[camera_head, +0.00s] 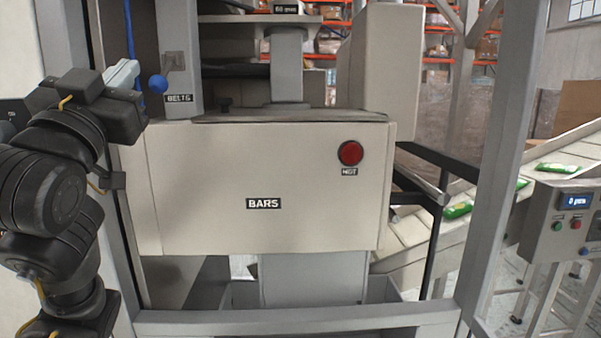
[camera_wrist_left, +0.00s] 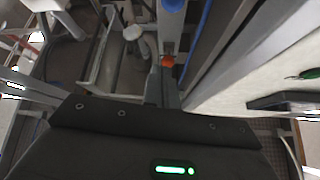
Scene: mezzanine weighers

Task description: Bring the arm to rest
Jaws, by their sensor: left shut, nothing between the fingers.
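My left arm comes in from the left in the head view, bent, with its left gripper (camera_head: 128,70) raised beside the frame post. The gripper is shut and empty. Its fingertips are just left of and above a blue ball knob (camera_head: 158,84) on a lever by the BELTS label (camera_head: 179,98). I cannot tell from this view whether they touch. In the left wrist view the dark gripper body fills the bottom and the shut fingers (camera_wrist_left: 163,88) point away from the camera. My right gripper is in neither view.
A pale cabinet labelled BARS (camera_head: 200,170) with a red button (camera_head: 350,153) stands ahead. Grey posts (camera_head: 500,150) and a lower rail (camera_head: 300,319) frame it. At right are a conveyor with green packets (camera_head: 557,168) and a control box (camera_head: 565,222).

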